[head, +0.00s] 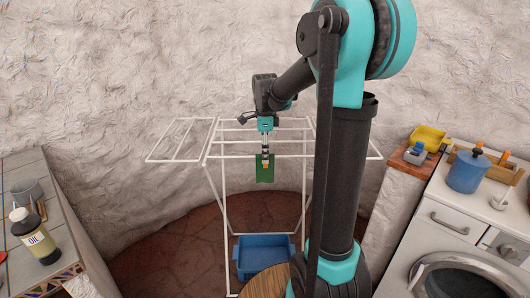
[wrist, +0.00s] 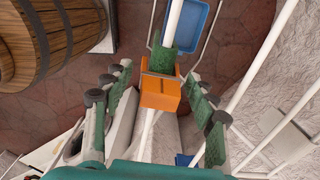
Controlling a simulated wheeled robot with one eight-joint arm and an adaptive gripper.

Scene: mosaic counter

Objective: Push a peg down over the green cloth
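The green cloth (head: 265,175) hangs over a bar of the white drying rack (head: 222,150) in the head view. In the wrist view the cloth (wrist: 161,59) shows just beyond the orange peg (wrist: 160,95). The peg sits at the bar beside or over the cloth's edge; how far down it grips is hidden. My gripper (head: 265,155) points straight down above the cloth. In the wrist view my gripper (wrist: 158,76) is open, one finger on each side of the peg, with visible gaps between.
A blue tub (head: 263,250) stands on the floor under the rack, with a wooden barrel (head: 267,284) in front. A counter with an oil bottle (head: 36,240) is at left. A blue pot (head: 467,172) stands on the right counter. The rack's other bars are bare.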

